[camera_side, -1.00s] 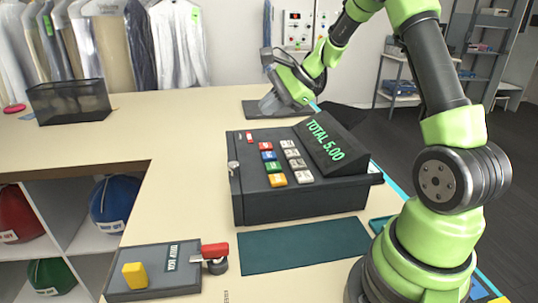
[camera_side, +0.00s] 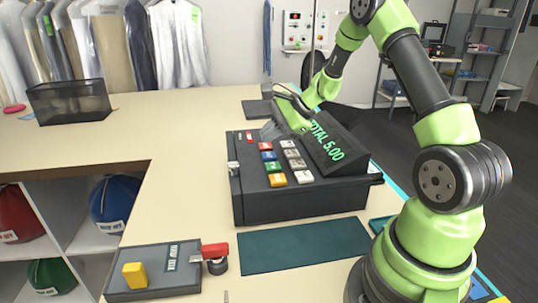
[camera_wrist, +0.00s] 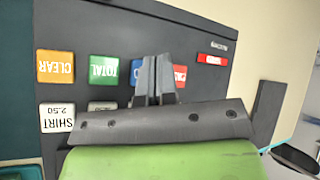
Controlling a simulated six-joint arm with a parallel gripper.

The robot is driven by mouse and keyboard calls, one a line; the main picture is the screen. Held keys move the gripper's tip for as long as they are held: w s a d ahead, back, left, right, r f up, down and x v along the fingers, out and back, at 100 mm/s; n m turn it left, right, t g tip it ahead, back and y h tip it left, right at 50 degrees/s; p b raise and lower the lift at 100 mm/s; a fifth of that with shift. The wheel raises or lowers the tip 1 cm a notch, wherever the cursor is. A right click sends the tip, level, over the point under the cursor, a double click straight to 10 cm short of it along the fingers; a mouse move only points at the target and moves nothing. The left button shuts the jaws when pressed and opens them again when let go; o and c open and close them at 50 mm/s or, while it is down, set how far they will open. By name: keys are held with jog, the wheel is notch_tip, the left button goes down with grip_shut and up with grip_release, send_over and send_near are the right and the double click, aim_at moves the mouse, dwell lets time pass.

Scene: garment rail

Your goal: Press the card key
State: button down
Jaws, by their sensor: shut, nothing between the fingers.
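The black cash register (camera_side: 300,200) stands on the counter with its display (camera_side: 326,138) reading TOTAL 5.00. Its coloured keys are an orange CLEAR key (camera_wrist: 55,66), a green TOTAL key (camera_wrist: 104,69), a blue key (camera_wrist: 136,70) and a red key (camera_wrist: 180,74). My fingers partly cover the blue and red keys in the wrist view, so I cannot read which is the card key. My gripper (camera_side: 268,133) is shut and empty, low over the far end of the key rows. In the wrist view its fingertips (camera_wrist: 156,62) lie between blue and red; contact cannot be told.
White keys (camera_side: 297,163) form a second column, including SHIRT 2.50 (camera_wrist: 57,118). A dark teal mat (camera_side: 305,245) lies in front of the register. A grey board with a yellow block (camera_side: 134,276) and red-handled stamp (camera_side: 215,250) lies front left. The left counter is mostly clear.

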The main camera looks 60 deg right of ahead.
aim_at(270, 155)
jog(key=shift+f, duration=1.1)
jog(key=shift+f, duration=0.15)
dwell(1.2)
jog(key=shift+f, duration=0.3)
jog(key=shift+f, duration=0.4)
dwell(0.5)
jog(key=shift+r, duration=0.85)
jog(key=shift+r, duration=0.15)
jog(key=shift+r, duration=2.35)
